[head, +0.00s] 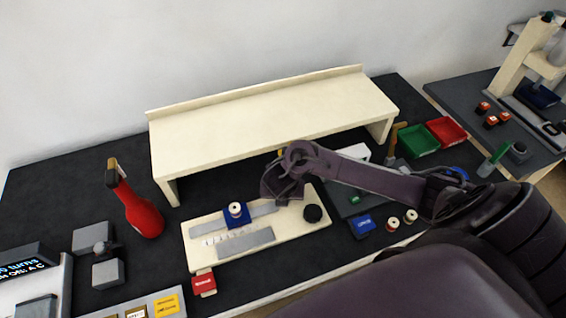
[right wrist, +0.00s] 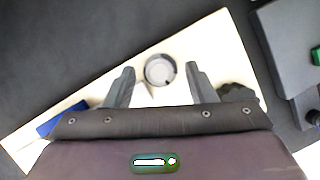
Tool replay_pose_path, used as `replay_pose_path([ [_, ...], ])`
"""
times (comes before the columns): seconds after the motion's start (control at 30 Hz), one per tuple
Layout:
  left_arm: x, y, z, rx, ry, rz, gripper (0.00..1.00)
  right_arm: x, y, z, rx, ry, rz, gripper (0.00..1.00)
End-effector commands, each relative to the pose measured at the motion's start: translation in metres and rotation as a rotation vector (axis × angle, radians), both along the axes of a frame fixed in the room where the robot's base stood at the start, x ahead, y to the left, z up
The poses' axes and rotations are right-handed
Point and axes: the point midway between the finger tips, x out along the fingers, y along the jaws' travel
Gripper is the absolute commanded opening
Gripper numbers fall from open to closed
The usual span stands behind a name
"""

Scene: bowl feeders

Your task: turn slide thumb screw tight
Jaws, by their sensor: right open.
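The cream slide board (head: 290,233) lies on the dark bench with grey rails on it. A blue slide block (head: 237,216) with a white spool on top sits on its left half; its blue edge shows in the right wrist view (right wrist: 62,118). My right gripper (head: 278,200) is over the board's back edge. In the right wrist view my right gripper (right wrist: 160,78) is open, with a grey round screw head (right wrist: 160,70) between and slightly beyond its fingertips. I cannot tell whether the fingers touch it. The arm hides this screw in the head view. My left gripper is not in view.
A black knob (head: 313,213) stands on the board's right end, close to my right gripper. A cream shelf (head: 270,115) spans the bench behind. A red bottle (head: 143,215) stands to the left. Green (head: 417,141) and red (head: 446,131) bins are at right.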

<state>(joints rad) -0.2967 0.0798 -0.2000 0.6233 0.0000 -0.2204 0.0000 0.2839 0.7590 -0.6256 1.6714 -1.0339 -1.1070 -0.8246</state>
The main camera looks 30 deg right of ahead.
Motion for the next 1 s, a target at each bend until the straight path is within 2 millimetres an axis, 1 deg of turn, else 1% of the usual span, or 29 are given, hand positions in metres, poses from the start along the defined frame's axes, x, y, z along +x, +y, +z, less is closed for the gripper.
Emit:
replay_pose_path([
  [0.03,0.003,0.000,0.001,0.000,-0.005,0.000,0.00,0.000,0.000,0.000,0.000,0.000,0.000,0.50],
  [0.1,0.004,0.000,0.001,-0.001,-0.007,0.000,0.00,0.000,0.000,0.000,0.000,0.000,-0.001,0.49],
  [0.43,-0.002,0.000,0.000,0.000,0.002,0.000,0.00,0.000,0.000,0.000,0.000,0.000,-0.001,0.06],
  [0.57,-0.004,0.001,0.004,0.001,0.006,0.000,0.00,0.000,0.000,0.002,0.002,0.000,-0.016,0.06],
  [0.7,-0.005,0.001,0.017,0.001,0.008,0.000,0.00,0.000,0.002,0.005,0.003,0.001,-0.089,0.06],
  [0.77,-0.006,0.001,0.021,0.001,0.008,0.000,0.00,0.000,0.002,0.004,0.002,0.003,-0.119,0.06],
  [1.0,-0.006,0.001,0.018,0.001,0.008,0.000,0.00,0.000,0.002,0.000,0.003,0.001,-0.131,0.06],
])
